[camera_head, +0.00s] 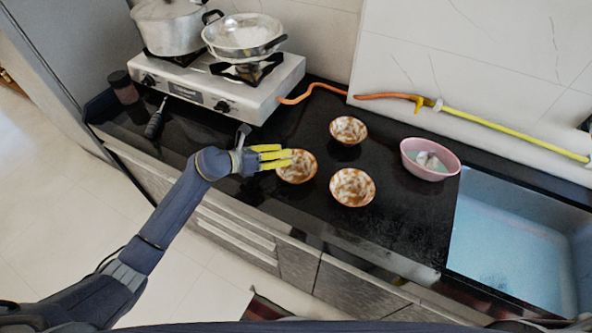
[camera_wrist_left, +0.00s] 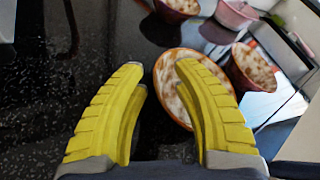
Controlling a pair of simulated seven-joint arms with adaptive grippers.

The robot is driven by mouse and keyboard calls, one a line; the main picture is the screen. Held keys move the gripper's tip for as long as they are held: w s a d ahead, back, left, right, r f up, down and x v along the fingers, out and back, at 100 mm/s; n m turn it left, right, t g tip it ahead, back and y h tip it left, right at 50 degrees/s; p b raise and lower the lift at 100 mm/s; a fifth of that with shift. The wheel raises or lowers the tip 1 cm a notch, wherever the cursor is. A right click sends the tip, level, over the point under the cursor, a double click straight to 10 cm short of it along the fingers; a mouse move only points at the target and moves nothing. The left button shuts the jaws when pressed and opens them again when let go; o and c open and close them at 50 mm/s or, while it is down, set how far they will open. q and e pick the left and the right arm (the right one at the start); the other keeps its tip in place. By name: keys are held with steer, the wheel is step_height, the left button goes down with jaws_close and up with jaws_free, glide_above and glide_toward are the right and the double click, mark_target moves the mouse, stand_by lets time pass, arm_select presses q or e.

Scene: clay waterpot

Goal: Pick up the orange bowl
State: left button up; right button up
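Three orange-brown bowls with whitish mottled insides stand on the black counter. The left bowl (camera_head: 298,171) is by my left gripper (camera_head: 286,157), whose yellow fingers reach over its left rim. The other two are a back bowl (camera_head: 348,130) and a front bowl (camera_head: 352,188). In the left wrist view, the fingers (camera_wrist_left: 160,68) are apart. The nearest bowl (camera_wrist_left: 168,82) lies partly behind the right finger, its left rim showing in the gap. Contact cannot be told. My right gripper is not in view.
A pink basin (camera_head: 430,159) stands right of the bowls, beside the blue-lit sink (camera_head: 510,250). A stove (camera_head: 215,85) with a pot and pan is at the back left. A dark-handled tool (camera_head: 155,120) lies left. The counter in front of the basin is clear.

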arm_select(q)
steer(key=shift+x, duration=1.15)
steer(key=shift+c, duration=0.2)
jaws_close()
